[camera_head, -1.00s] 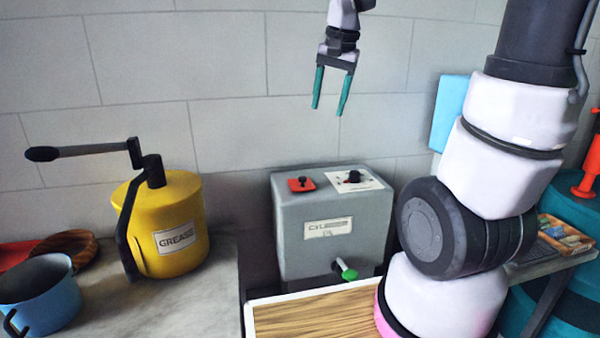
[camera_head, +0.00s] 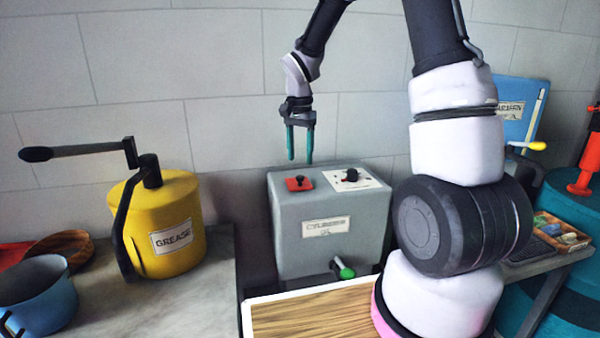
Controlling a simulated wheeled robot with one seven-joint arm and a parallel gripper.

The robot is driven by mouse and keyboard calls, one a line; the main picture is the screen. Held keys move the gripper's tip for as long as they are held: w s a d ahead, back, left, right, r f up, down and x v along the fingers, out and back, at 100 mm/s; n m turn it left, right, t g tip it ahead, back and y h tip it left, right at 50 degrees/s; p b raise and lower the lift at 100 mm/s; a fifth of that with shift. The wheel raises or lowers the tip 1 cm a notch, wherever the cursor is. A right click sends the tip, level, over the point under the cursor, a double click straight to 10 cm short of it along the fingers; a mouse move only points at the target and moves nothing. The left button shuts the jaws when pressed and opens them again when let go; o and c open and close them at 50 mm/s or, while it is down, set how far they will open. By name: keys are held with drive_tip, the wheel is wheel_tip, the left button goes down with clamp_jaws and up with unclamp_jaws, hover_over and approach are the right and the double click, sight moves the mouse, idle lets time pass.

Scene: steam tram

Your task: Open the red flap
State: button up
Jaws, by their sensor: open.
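The red flap (camera_head: 299,184) is a small red plate with a dark knob, lying flat on the top left of a grey box (camera_head: 290,230) labelled as cylinder oil. My gripper (camera_head: 300,158) points down with its two teal fingers apart and empty. It is just above and slightly behind the flap in the picture. I see a gap between the fingertips and the box top, and no contact.
A white plate with a black knob (camera_head: 351,175) sits right of the flap. A green-tipped tap (camera_head: 343,270) is on the box front. A yellow grease can (camera_head: 165,225) with a crank and a blue pot (camera_head: 40,295) stand left. A wooden board (camera_head: 315,318) lies in front.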

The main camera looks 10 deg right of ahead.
sight(300, 176)
wheel_tip(300, 176, down, 6)
drive_tip(key=shift+r, duration=0.1)
clamp_jaws()
idle(1.5)
